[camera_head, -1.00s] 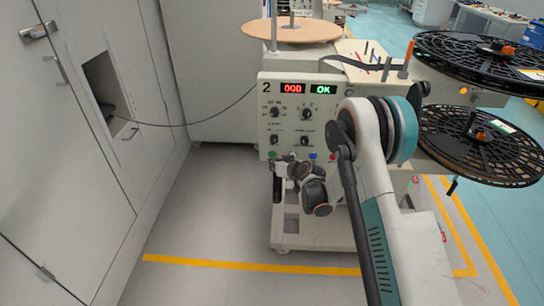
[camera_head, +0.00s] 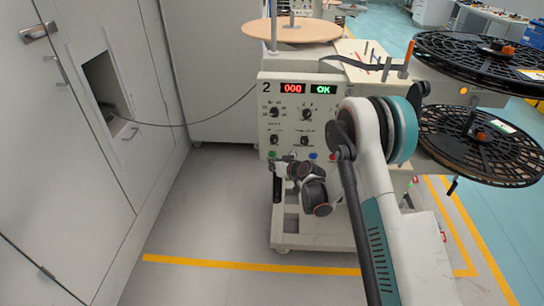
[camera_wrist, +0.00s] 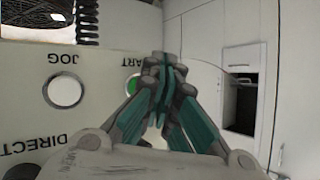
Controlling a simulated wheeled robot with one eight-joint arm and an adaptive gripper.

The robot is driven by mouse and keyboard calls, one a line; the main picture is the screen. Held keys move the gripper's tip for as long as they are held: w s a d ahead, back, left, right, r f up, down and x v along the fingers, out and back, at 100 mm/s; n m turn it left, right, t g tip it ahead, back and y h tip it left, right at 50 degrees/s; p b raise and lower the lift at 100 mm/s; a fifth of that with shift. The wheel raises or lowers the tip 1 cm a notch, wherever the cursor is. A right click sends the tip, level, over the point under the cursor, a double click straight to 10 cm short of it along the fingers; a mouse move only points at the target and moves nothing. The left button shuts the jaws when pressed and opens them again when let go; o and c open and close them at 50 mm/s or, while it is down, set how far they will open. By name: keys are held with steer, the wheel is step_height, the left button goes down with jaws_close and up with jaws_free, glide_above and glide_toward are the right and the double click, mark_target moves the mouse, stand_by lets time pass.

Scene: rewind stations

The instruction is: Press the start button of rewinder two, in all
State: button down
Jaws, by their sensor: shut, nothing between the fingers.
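Rewinder two (camera_head: 348,95) stands ahead, its cream front panel marked with a 2. Its displays (camera_head: 308,89) show red digits that look like 000 and a green OK. The green start button (camera_head: 272,154) is at the panel's lower left. In the wrist view, which shows the panel upside down, the green start button (camera_wrist: 132,83) is partly hidden by my gripper (camera_wrist: 161,62), as is its START label. My gripper is shut and empty, with its fingertips close to the button. I cannot tell whether they touch. In the head view my gripper (camera_head: 281,170) is small, just below the button.
The white JOG button (camera_wrist: 64,91) is beside the start button. A blue button (camera_head: 312,155) and knobs share the panel. Black reels (camera_head: 478,147) stand out at right. Grey cabinets (camera_head: 85,150) line the left, with clear floor between.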

steer(key=shift+w, duration=0.15)
steer(key=shift+w, duration=0.3)
